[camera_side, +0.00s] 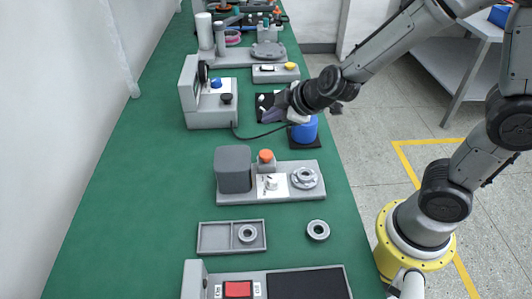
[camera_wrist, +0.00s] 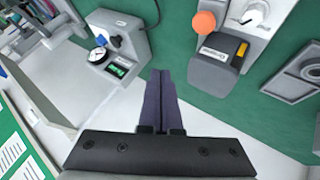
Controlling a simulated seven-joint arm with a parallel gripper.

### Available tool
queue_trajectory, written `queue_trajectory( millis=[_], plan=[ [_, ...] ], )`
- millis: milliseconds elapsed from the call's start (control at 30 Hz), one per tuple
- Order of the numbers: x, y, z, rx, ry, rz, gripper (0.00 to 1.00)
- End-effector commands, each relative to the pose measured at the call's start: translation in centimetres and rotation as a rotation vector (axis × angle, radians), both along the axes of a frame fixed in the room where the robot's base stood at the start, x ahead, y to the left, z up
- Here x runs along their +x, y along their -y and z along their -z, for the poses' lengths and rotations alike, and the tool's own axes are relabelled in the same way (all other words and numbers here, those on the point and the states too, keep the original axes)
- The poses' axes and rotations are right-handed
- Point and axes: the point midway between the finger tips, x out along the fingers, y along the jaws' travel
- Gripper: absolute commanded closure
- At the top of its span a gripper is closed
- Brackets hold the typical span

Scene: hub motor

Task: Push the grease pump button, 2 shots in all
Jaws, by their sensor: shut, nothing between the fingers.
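My gripper (camera_side: 271,114) hangs over the right side of the green bench, beside a blue cylinder (camera_side: 304,130) on a dark pad. In the wrist view its purple fingers (camera_wrist: 161,74) are together with nothing between them. A grey station (camera_side: 303,194) nearer the side camera carries a round orange button (camera_side: 266,156), a grey box (camera_side: 233,169) and a white dial knob (camera_side: 271,183). In the wrist view the orange button (camera_wrist: 204,23) is at upper right, clear of the fingers.
A grey gauge unit (camera_side: 210,117) with a blue knob stands left of my gripper; it also shows in the wrist view (camera_wrist: 122,45). A black cable (camera_side: 258,136) crosses the bench. A parts tray (camera_side: 212,236) and a red-switch unit (camera_side: 238,289) lie nearer the side camera.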

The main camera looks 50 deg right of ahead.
Motion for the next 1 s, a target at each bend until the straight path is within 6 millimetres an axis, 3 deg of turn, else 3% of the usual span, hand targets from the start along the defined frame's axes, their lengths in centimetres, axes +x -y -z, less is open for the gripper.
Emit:
queue_trajectory(
  millis=[333,800,1000],
  plan=[
    [0.0,0.0,1.3,-0.002,-0.001,0.001,1.0],
    [0.0,0.0,6.9,-0.002,-0.002,0.001,1.0],
    [0.0,0.0,8.4,-0.001,-0.001,0.001,1.0]
  ],
)
